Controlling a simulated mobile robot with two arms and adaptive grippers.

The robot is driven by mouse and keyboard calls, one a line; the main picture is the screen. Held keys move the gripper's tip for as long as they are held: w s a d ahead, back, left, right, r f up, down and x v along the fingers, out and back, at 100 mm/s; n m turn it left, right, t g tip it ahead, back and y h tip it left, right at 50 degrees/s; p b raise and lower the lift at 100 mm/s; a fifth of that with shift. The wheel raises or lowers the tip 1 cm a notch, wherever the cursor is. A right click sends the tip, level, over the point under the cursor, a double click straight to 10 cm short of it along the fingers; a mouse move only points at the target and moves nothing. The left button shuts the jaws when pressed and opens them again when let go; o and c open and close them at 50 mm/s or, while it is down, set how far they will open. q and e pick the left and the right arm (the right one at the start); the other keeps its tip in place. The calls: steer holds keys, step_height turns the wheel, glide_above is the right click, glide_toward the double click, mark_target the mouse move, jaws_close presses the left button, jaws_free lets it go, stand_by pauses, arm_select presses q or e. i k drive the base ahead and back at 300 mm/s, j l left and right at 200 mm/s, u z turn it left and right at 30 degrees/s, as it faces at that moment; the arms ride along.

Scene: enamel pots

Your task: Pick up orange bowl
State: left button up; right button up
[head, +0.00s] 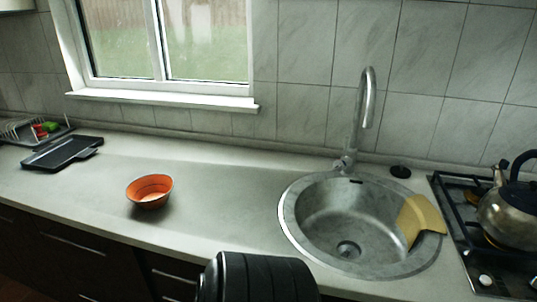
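The orange bowl (149,191) stands upright on the grey countertop (215,190), left of the sink. It is open at the top and nothing touches it. A dark, ribbed part of my own body shows at the bottom middle of the head view, in front of the counter edge. I see no gripper fingers in the head view.
A round sink (290,205) with a tall faucet (367,100) and a yellow cloth-like piece (421,217) is right of the bowl. A kettle (510,217) stands on the stove at far right. A dark tray (62,152) and dish rack lie left. Counter around the bowl is clear.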

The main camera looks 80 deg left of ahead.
mark_target(150, 192)
steer(key=u, duration=3.5)
steer(key=k+z, duration=0.15)
steer(key=z, duration=0.3)
